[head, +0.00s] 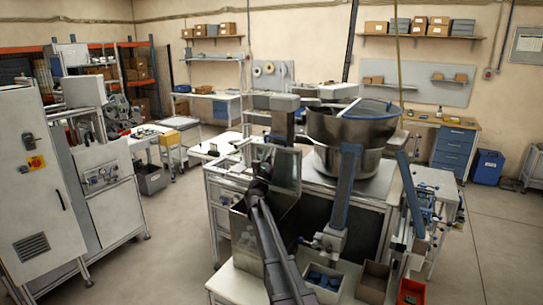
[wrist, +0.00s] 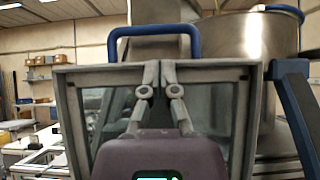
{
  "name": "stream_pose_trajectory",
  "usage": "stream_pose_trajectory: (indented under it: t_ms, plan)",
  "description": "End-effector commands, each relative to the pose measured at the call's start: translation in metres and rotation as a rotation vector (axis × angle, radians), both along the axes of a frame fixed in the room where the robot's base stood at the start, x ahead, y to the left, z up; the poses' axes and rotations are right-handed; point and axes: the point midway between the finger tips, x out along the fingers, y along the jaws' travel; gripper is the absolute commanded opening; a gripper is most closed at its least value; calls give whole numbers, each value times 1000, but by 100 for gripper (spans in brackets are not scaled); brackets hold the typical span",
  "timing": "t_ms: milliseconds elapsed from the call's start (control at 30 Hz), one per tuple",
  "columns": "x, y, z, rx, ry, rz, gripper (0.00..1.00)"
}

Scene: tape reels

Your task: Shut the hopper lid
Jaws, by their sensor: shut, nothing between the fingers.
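The hopper (head: 246,232) is a grey metal bin on the front of the machine bench in the head view. Its lid (head: 284,160) looks like a framed clear panel, standing raised above the bin. In the wrist view the lid (wrist: 215,112) fills the middle, with a blue handle (wrist: 153,30) arching above its top edge. My gripper (head: 262,168) is shut and empty, in front of the panel. In the wrist view my gripper's fingertips (wrist: 158,74) overlap the panel's upper part; I cannot tell whether they touch it.
A steel bowl (head: 348,150) with a blue rim stands right of the hopper, behind a grey-blue post (head: 346,190). Small bins (head: 323,278) with parts sit at the bench front. A white cabinet (head: 32,180) stands at left.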

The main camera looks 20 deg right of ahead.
Motion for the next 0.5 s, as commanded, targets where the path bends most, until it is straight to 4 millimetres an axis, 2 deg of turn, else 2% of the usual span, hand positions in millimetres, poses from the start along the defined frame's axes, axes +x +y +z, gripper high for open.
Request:
stream_pose_trajectory:
  t_ms: [33, 200, 500]
  plan:
    - [4, -4, 8, 0, 1, -1, 0]
    - [13, -15, 21, 0, -1, -1, 0]
    - [23, -30, 36, -1, -1, -1, 0]
